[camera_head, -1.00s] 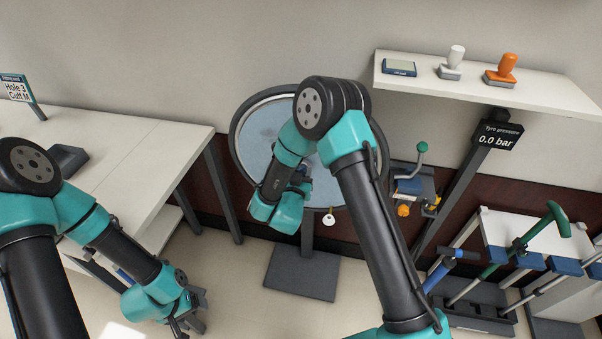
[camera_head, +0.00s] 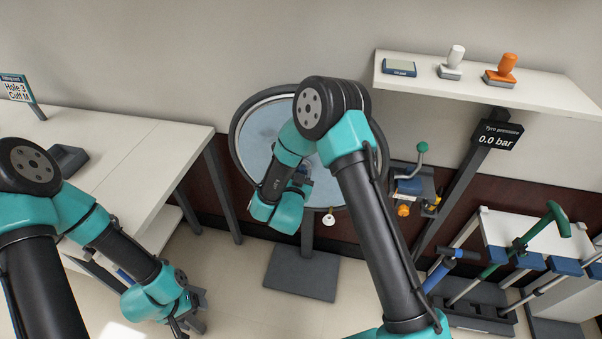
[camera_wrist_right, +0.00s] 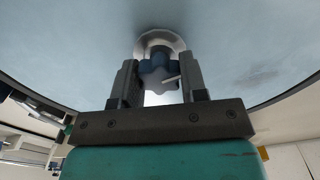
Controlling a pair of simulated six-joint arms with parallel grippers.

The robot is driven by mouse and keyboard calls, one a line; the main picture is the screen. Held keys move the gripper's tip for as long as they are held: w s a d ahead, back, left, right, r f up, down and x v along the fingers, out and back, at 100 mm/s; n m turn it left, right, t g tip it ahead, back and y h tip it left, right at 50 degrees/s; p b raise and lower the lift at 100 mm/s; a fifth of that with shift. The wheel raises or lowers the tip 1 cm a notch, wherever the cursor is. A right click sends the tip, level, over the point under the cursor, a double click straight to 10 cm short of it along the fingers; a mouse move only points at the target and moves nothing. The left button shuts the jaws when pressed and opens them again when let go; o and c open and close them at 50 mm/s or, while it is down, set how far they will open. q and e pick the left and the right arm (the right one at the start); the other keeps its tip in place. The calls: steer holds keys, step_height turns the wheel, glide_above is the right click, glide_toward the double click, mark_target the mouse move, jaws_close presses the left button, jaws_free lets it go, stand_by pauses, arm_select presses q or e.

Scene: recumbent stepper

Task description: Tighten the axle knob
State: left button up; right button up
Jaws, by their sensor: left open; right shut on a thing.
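The axle knob (camera_wrist_right: 158,78) is a blue, star-shaped knob with a pale mark on its face, on the round hub at the middle of the wheel. In the right wrist view, my right gripper (camera_wrist_right: 160,66) is shut on the knob, one finger on each side. In the head view, the wheel (camera_head: 258,130) is a dark-rimmed, pale blue disc on a stand, and my right arm hides the knob and much of the disc. My left gripper (camera_head: 186,322) is open and low at the left, away from the wheel.
A white table (camera_head: 150,150) stands at the left with a dark tray (camera_head: 66,160). A wall shelf (camera_head: 480,85) holds two stamps and a small device. A display (camera_head: 497,134) reads 0.0 bar. A rack with several handled tools (camera_head: 490,270) stands at the lower right.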

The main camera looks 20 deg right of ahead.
steer(key=m, duration=0.5)
steer(key=shift+m, duration=0.3)
steer(key=m, duration=1.3)
steer(key=shift+f, duration=0.1)
steer(key=shift+m, duration=0.3)
steer(key=o, duration=0.9)
steer(key=shift+s, duration=0.1)
steer(key=v, duration=1.7)
steer(key=shift+s, duration=0.15)
